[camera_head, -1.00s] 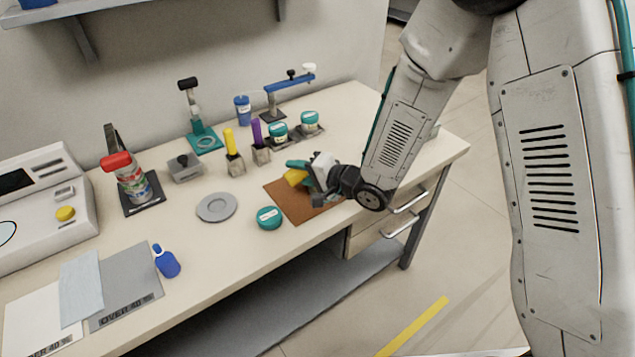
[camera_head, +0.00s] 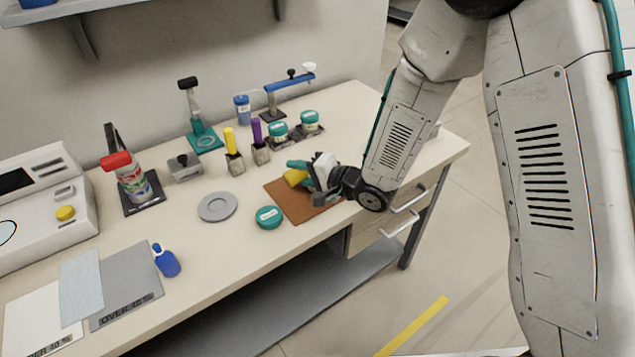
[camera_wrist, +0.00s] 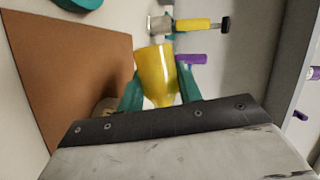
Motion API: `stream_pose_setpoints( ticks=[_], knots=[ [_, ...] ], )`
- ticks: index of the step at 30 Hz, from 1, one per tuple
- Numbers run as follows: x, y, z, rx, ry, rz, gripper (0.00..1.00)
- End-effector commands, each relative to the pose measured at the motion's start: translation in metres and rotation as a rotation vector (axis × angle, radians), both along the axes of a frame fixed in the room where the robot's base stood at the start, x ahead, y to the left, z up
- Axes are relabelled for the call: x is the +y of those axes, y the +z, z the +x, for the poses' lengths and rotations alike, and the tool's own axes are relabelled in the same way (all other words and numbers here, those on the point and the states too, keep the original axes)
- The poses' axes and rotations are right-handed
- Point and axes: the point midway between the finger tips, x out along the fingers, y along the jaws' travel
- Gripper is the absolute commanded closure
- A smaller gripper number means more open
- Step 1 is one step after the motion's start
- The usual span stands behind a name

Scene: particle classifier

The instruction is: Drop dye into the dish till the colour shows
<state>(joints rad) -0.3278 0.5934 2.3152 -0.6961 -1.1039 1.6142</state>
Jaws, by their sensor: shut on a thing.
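My gripper (camera_wrist: 158,90) is low over the brown mat (camera_head: 282,199). Its teal fingers are shut on a yellow, cup-like piece (camera_wrist: 154,72) that is paler at its lower end in the wrist view. The held piece also shows in the head view (camera_head: 295,177), partly hidden by my gripper. I cannot tell whether it touches the mat. A flat grey round dish (camera_head: 217,207) lies on the table left of the mat. A yellow-handled tool (camera_head: 229,139) and a purple-handled tool (camera_head: 256,132) stand upright in small blocks behind the mat.
Two more teal jars (camera_head: 278,131) sit behind. A blue bottle (camera_head: 166,261) lies near the front edge, beside grey and white sheets (camera_head: 126,282).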

Motion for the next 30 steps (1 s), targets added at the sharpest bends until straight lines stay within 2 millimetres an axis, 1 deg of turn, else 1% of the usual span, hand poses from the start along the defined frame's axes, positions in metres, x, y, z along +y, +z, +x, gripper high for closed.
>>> stream_pose_setpoints(
  ticks=[30],
  knots=[
    [-0.0001,-0.0002,0.0002,0.034,0.0,0.05,0.88]
  ],
)
